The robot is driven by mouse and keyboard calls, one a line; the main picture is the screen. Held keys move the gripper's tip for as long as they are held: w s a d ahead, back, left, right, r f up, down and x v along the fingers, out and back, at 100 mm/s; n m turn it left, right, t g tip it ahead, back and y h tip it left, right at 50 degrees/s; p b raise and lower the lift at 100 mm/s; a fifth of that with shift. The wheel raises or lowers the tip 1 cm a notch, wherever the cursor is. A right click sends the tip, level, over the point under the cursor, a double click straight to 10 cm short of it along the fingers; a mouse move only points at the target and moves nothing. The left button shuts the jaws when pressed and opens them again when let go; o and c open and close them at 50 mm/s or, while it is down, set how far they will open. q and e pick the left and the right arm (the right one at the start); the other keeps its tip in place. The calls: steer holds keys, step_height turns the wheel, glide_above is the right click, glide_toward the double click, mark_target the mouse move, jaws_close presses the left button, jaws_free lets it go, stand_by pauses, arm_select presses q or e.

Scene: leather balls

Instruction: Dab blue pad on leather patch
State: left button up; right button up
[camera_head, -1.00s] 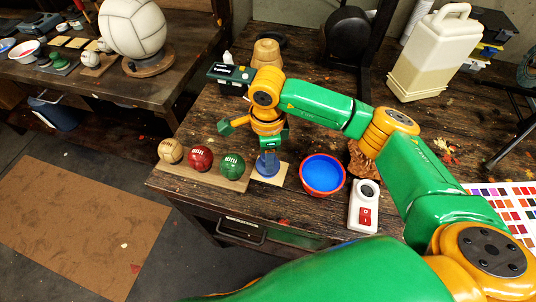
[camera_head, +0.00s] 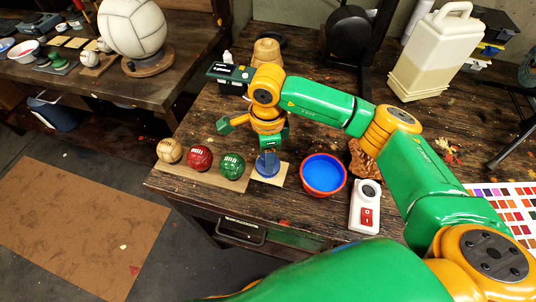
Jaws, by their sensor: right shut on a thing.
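The leather patch (camera_head: 282,177) is a pale tan square lying on the wooden table near its front edge. The blue pad (camera_head: 267,163) is a round dark-blue piece standing over the patch. My right gripper (camera_head: 268,148) points down and is shut on the blue pad. The pad's lower face is at or just above the patch; I cannot tell whether they touch. My left gripper is not in view.
A red bowl of blue liquid (camera_head: 323,174) and a white device with a red switch (camera_head: 364,206) stand to the right. Tan, red (camera_head: 200,158) and green (camera_head: 231,166) balls sit on a wooden board (camera_head: 186,177) to the left. A jug (camera_head: 437,55) stands at the back.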

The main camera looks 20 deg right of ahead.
steer(key=shift+b, duration=0.45)
stand_by(0.8)
step_height(320, 180, up, 7)
steer(key=p, duration=0.4)
steer(key=shift+r, duration=0.1)
stand_by(0.3)
